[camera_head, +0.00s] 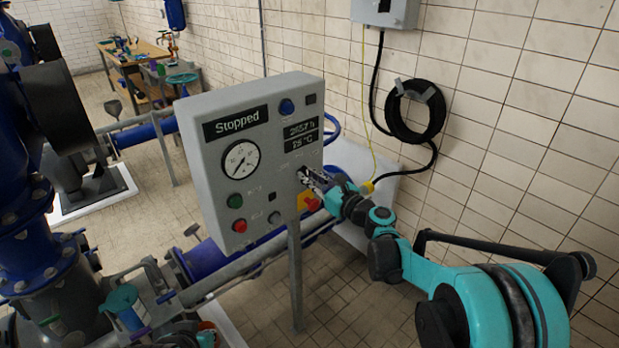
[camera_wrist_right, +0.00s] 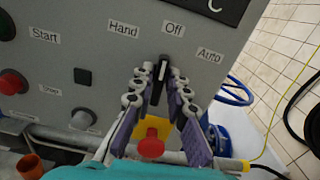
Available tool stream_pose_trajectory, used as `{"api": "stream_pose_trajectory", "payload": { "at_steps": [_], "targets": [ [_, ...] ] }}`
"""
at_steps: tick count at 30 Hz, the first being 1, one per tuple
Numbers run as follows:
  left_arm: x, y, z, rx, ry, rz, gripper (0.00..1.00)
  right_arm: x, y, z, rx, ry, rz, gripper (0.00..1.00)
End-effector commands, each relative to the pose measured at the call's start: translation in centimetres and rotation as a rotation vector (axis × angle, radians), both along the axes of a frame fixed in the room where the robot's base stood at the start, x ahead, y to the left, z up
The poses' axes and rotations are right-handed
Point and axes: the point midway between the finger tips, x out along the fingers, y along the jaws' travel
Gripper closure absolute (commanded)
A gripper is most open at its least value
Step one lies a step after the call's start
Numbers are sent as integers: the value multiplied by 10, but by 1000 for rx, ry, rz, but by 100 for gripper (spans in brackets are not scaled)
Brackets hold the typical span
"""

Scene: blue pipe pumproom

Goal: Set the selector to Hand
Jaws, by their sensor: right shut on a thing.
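The selector (camera_wrist_right: 161,73) is a black knob with a light pointer line on the grey control panel (camera_head: 215,175). Labels Hand (camera_wrist_right: 123,28), Off (camera_wrist_right: 173,28) and Auto (camera_wrist_right: 209,54) stand around it in the right wrist view. The pointer line is nearly upright, closest to Off. My right gripper (camera_head: 312,179) is at the panel's lower right, its two fingers closed on either side of the knob. In the head view the fingers largely hide the knob. The panel display (camera_head: 236,123) reads Stopped. My left gripper is not in view.
A red emergency button (camera_wrist_right: 151,145) on a yellow plate sits just below the fingers. The green start button (camera_head: 235,201) and a red button (camera_head: 239,225) are at the panel's left. Blue pipework (camera_head: 35,240) stands left; a coiled black hose (camera_head: 415,111) hangs on the wall.

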Motion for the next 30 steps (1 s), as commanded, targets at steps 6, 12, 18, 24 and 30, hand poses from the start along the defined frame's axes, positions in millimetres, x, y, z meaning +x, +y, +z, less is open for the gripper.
{"api": "stream_pose_trajectory", "payload": {
  "at_steps": [6, 12, 18, 24, 30],
  "targets": [
    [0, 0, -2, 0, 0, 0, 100, 0, 1, 0, -121, -88, 0, 100],
    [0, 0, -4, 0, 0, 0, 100, -1, 2, -1, -257, -187, 0, 100],
    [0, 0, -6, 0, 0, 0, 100, -2, 3, -1, -381, -277, 0, 100],
    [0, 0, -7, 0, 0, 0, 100, -2, 3, -2, -473, -344, 0, 100],
    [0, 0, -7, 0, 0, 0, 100, -2, 3, -2, -527, -383, 0, 100]
  ]
}}
